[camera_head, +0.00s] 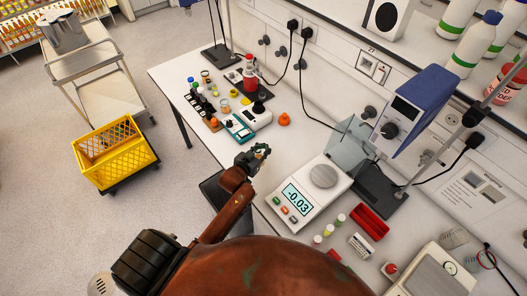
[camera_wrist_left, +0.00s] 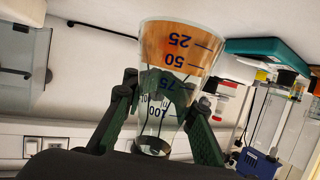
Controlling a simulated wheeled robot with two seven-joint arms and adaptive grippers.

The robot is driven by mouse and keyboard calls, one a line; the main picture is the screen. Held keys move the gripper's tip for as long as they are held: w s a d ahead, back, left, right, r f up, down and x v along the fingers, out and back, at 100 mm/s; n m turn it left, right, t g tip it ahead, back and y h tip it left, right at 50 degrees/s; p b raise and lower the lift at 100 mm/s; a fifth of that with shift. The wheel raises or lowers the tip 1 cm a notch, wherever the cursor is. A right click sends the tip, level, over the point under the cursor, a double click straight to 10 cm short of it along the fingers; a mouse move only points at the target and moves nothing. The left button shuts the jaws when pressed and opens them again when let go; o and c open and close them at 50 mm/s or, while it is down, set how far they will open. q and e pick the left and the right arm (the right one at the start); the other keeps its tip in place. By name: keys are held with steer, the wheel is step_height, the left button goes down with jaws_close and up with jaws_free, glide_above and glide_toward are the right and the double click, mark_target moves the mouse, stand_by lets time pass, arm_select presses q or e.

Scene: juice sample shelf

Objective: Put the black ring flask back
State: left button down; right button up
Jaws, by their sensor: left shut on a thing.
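A clear conical flask (camera_wrist_left: 182,62) with blue volume marks and orange-brown liquid is between the fingers of my left gripper (camera_wrist_left: 165,100) in the left wrist view. Its wide end points to the top of the picture. A dark band (camera_wrist_left: 152,144) shows at its narrow end, near the palm; I cannot tell for sure that it is a ring. In the head view my left gripper (camera_head: 258,155) is over the front edge of the white bench; the flask is barely visible there. My right gripper is not in view.
A teal-and-white device (camera_head: 238,129), a dark object (camera_head: 258,107), an orange object (camera_head: 284,119) and a red bottle (camera_head: 249,78) stand on the bench (camera_head: 290,145). A scale (camera_head: 296,207) reads -0.03. A yellow crate (camera_head: 118,165) is on the left.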

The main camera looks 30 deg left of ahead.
arm_select(q)
steer(key=shift+w+a+f, duration=0.25)
steer(key=shift+w+f, duration=0.15)
steer(key=shift+f, duration=0.1)
steer(key=shift+w+a+f, duration=0.2)
steer(key=shift+w+f, duration=0.15)
steer(key=shift+f, duration=0.15)
steer(key=shift+w+f, duration=0.1)
steer(key=shift+f, duration=1.6)
steer(key=shift+f, duration=0.15)
steer(key=c, duration=1.6)
jaws_free()
steer(key=v, duration=1.2)
steer(key=shift+a, duration=0.1)
